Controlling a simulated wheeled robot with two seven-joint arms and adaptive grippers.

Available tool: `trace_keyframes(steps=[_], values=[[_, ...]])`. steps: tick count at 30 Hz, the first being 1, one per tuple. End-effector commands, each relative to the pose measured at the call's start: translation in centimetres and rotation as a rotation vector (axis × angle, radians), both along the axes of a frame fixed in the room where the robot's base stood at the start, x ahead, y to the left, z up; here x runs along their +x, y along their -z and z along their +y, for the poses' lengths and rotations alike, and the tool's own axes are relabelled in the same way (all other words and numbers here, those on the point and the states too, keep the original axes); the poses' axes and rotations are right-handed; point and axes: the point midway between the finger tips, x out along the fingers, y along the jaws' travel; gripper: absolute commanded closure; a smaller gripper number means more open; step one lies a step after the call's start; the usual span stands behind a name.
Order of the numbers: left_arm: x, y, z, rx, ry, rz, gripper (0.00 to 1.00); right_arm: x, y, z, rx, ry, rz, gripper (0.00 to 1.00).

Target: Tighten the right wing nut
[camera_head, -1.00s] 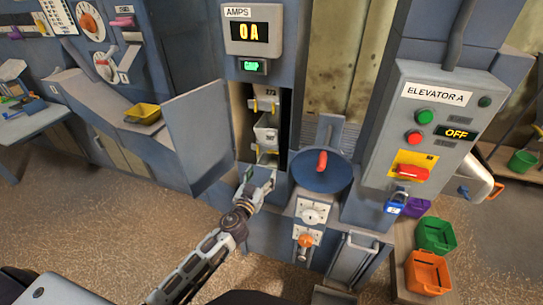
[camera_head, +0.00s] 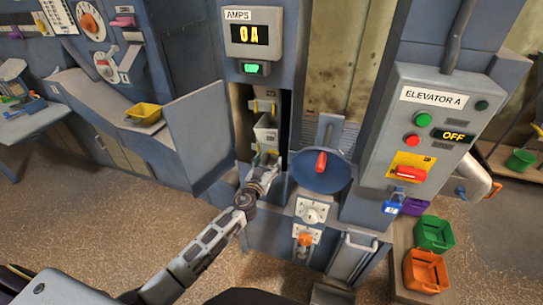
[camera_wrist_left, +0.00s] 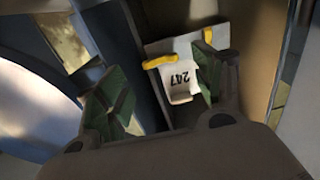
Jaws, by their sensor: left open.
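My left gripper (camera_head: 264,166) reaches into the open elevator shaft at the lowest visible bucket. In the left wrist view its green-padded fingers (camera_wrist_left: 160,88) stand apart, with nothing held. A yellow wing nut (camera_wrist_left: 160,61) lies between them, beyond the tips, on the top edge of a pale bucket plate (camera_wrist_left: 180,80) marked 247, upside down in this view. A second yellow wing nut (camera_wrist_left: 203,36) is mostly hidden behind the right-hand finger. In the head view the gripper hides much of that bucket. Another grey bucket (camera_head: 265,133) hangs above. My right gripper is out of view.
The shaft door (camera_head: 200,140) stands open to the left. A blue round housing with a red handle (camera_head: 321,162) is close on the right. The elevator control box (camera_head: 430,130) reads OFF, with a blue padlock (camera_head: 395,204) below. Coloured bins (camera_head: 433,233) stand at right.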

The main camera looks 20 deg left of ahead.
Motion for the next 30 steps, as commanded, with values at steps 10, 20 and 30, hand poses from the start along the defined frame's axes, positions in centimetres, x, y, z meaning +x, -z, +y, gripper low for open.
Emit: trace_keyframes(steps=[10,20,30], values=[[2.8,-0.1,-0.1,0.0,0.0,-0.001,0.32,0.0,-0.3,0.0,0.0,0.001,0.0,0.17],[4.3,0.0,-0.2,-0.001,0.0,0.0,0.32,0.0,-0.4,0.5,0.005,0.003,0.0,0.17],[4.4,0.0,-0.2,-0.001,0.0,0.0,0.32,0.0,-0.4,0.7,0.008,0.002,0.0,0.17]])
